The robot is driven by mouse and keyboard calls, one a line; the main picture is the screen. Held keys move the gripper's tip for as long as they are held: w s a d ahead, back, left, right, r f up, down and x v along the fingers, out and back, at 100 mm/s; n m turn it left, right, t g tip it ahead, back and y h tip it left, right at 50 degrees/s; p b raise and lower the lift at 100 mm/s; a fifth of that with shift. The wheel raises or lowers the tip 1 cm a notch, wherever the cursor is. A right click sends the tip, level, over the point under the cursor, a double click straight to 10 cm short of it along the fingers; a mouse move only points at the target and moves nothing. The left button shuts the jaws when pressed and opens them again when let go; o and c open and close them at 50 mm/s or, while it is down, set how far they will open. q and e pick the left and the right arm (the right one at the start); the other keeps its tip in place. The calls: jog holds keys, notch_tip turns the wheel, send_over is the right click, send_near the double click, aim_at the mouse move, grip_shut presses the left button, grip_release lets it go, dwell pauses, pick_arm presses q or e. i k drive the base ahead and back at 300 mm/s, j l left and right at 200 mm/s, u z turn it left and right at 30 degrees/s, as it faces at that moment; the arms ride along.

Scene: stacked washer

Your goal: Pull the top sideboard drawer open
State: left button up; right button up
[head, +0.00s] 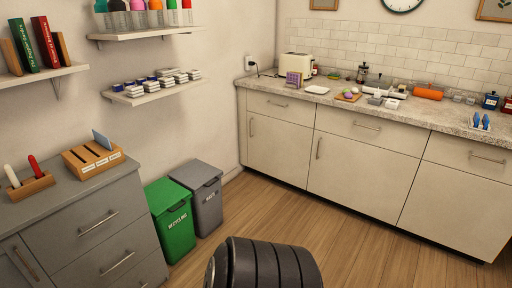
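The grey sideboard (60,205) stands at the lower left in the head view. Its top drawer (82,231) is shut, its front flush with the cabinet, and has a slanting metal bar handle (98,223). A second drawer (113,265) below it also looks shut. A cabinet door with its own handle (25,264) is at the far left, cut off by the frame edge. Neither of my grippers is in view. A black ribbed part at the bottom centre looks like part of my own body.
A green recycling bin (171,219) and a grey bin (204,197) stand right of the sideboard. A card-slotted wooden box (93,158) and a wooden holder (31,186) sit on top. Wood floor (340,245) is clear before the kitchen counter (340,112).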

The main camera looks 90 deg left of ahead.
aim_at(57, 239)
jog(key=u, duration=0.4)
jog(key=k+l+u, duration=0.1)
jog(key=u, duration=0.3)
jog(key=k+u, duration=0.15)
jog(key=u, duration=1)
